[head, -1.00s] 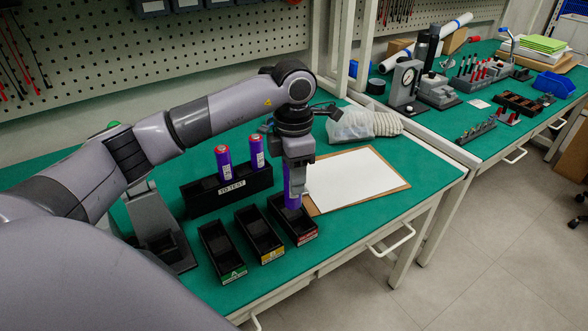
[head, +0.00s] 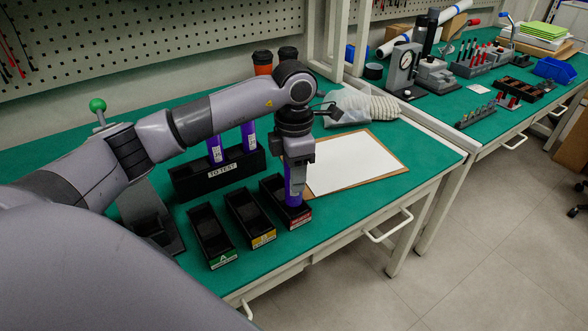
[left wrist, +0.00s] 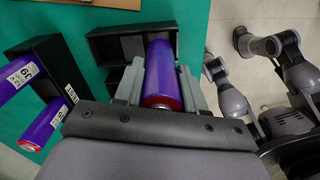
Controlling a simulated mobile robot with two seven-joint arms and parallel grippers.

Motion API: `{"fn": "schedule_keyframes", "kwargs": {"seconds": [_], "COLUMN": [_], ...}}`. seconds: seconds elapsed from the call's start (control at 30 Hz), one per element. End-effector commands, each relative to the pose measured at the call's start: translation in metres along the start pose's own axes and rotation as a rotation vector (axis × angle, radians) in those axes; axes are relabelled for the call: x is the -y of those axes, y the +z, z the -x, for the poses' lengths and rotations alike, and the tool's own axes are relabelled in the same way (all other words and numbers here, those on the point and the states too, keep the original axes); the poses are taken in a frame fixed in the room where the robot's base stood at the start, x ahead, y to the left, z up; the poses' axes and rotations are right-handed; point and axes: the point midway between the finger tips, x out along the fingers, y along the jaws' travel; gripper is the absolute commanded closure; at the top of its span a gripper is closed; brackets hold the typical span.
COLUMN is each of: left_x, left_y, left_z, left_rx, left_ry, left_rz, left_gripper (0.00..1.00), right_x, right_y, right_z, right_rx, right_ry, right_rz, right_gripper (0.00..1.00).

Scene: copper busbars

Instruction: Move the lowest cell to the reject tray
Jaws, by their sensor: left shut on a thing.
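My left gripper (head: 297,168) points down and is shut on a purple cell (head: 294,189). The cell is upright, its lower end within the outline of the red-labelled tray (head: 298,222). I cannot tell if it touches the tray floor. In the left wrist view the cell (left wrist: 160,72) sits between the two grey fingers (left wrist: 160,85), with the dark tray (left wrist: 103,42) behind it. Two more purple cells (head: 215,150) (head: 249,135) stand in the black TO TEST rack (head: 223,172). My arm hides their upper parts in the head view. My right gripper is not visible.
A green-labelled tray (head: 223,258) and a yellow-labelled tray (head: 263,240) stand empty left of the red-labelled one. A clipboard with white paper (head: 350,160) lies to the right. A plastic bag (head: 345,105) lies behind it. Bare green mat lies in front of the trays.

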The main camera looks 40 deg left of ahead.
Motion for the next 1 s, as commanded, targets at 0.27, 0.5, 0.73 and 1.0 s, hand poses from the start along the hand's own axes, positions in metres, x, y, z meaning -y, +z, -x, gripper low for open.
{"fn": "schedule_keyframes", "kwargs": {"seconds": [0.27, 0.5, 0.73, 1.0], "left_x": [0.000, 0.000, 0.000, 0.000], "left_y": [0.000, 0.000, 0.000, 0.000], "left_z": [0.001, -0.018, -0.029, -0.029], "left_rx": [0.002, 0.001, 0.002, 0.002], "left_ry": [0.000, 0.000, 0.000, 0.000], "left_rz": [0.000, 0.000, 0.000, 0.000], "left_gripper": [1.00, 1.00, 1.00, 1.00], "right_x": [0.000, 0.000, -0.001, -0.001], "right_y": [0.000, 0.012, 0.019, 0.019], "right_z": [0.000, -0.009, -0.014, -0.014], "right_rx": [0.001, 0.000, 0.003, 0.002], "right_ry": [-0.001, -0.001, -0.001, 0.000], "right_rz": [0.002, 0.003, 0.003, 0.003], "right_gripper": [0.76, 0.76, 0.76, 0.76]}}
